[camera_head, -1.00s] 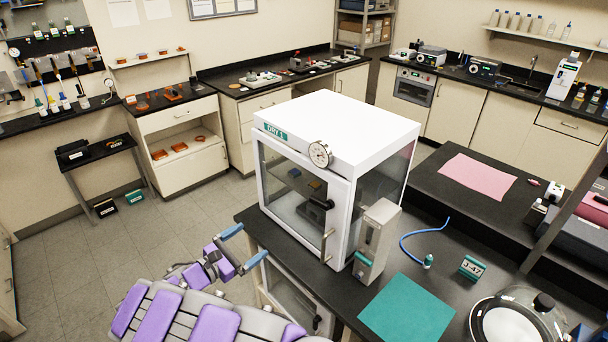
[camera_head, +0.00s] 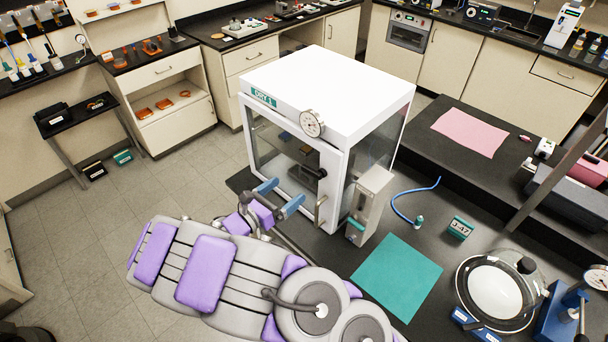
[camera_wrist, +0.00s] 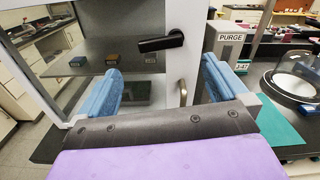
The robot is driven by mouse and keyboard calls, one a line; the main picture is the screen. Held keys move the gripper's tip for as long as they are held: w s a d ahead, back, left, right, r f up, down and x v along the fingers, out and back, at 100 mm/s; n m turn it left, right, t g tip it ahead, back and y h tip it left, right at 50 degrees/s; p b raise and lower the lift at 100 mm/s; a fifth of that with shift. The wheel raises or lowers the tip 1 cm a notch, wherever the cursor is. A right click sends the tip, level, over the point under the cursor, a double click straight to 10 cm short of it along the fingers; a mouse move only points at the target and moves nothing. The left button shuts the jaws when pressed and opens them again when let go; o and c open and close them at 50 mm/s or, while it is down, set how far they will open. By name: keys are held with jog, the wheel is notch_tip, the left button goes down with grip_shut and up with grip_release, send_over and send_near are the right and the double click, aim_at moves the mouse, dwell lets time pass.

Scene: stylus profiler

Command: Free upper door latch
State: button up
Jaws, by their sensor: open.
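The black upper door latch (camera_wrist: 160,42) is a short lever on the cabinet door, lying nearly level with its free end to the left in the wrist view. In the head view the latch (camera_head: 317,173) is small and dark at the door's right side. The white DRY 1 cabinet (camera_head: 335,85) has a glass door that looks shut. Its upright metal handle (camera_wrist: 183,92) is below the latch. My gripper (camera_head: 279,197) is open and empty in front of the door. In the wrist view its blue fingers (camera_wrist: 160,85) are wide apart, below the latch and apparently not touching it.
The grey PURGE box (camera_head: 371,195) stands at the cabinet's right front corner. A teal mat (camera_head: 397,277), a blue hose (camera_head: 401,212), a J-47 block (camera_head: 460,228) and a round glass vessel (camera_head: 495,290) are on the black bench. The floor (camera_head: 100,250) to the left is clear.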

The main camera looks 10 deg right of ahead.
aim_at(309, 172)
jog(key=x, duration=0.8)
jog(key=shift+w+d, duration=0.3)
jog(key=c, duration=1)
jog(key=shift+o, duration=0.2)
jog(key=shift+m, duration=0.3)
jog(key=shift+r+m+b, duration=0.2)
jog(key=shift+m+b, duration=0.3)
jog(key=shift+b, duration=0.2)
